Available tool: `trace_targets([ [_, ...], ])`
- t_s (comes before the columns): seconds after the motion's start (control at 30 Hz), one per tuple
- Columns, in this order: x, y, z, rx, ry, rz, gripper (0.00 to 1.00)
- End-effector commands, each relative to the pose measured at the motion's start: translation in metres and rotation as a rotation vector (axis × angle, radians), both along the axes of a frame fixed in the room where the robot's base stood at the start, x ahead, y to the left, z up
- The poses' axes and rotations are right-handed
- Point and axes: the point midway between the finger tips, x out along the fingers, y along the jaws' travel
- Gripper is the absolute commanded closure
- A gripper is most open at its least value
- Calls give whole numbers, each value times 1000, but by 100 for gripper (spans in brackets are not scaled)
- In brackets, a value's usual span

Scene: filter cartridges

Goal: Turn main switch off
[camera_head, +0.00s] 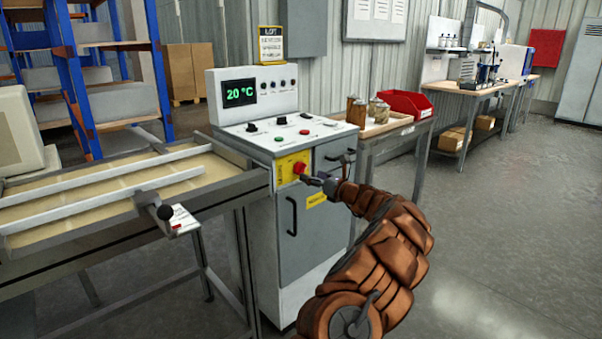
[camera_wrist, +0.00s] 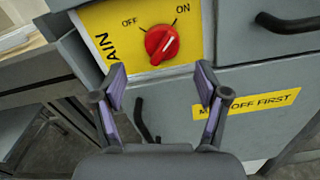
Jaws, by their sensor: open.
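The main switch is a red round knob (camera_wrist: 161,44) on a yellow plate (camera_wrist: 112,25) marked OFF at left and ON at right. Its white pointer line leans to the upper right, toward ON. In the head view the red knob (camera_head: 299,168) is on the front of the grey-white control cabinet (camera_head: 262,238). My gripper (camera_wrist: 160,82) is open and empty, with one finger to the lower left and the other to the lower right of the knob in the wrist view. In the head view my gripper (camera_head: 318,181) is close to the knob. I cannot tell whether it touches it.
A yellow label (camera_wrist: 246,103) reading "OFF FIRST" and dark handles are on the cabinet front. The cabinet display (camera_head: 240,92) reads 20 °C. A framed table (camera_head: 120,235) adjoins at left. A side table (camera_head: 385,128) with jars and a red bin stands behind. Open floor lies right.

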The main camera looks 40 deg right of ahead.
Motion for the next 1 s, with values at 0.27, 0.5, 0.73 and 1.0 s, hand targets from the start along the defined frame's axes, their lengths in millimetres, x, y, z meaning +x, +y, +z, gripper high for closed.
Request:
trace_targets([
  [0.27,32,-4,-1,-4,3,-5,26],
  [0.5,48,-3,-2,0,3,-3,26],
  [0.73,52,-2,0,1,0,-1,26],
  [1.0,52,-1,0,0,0,0,41],
])
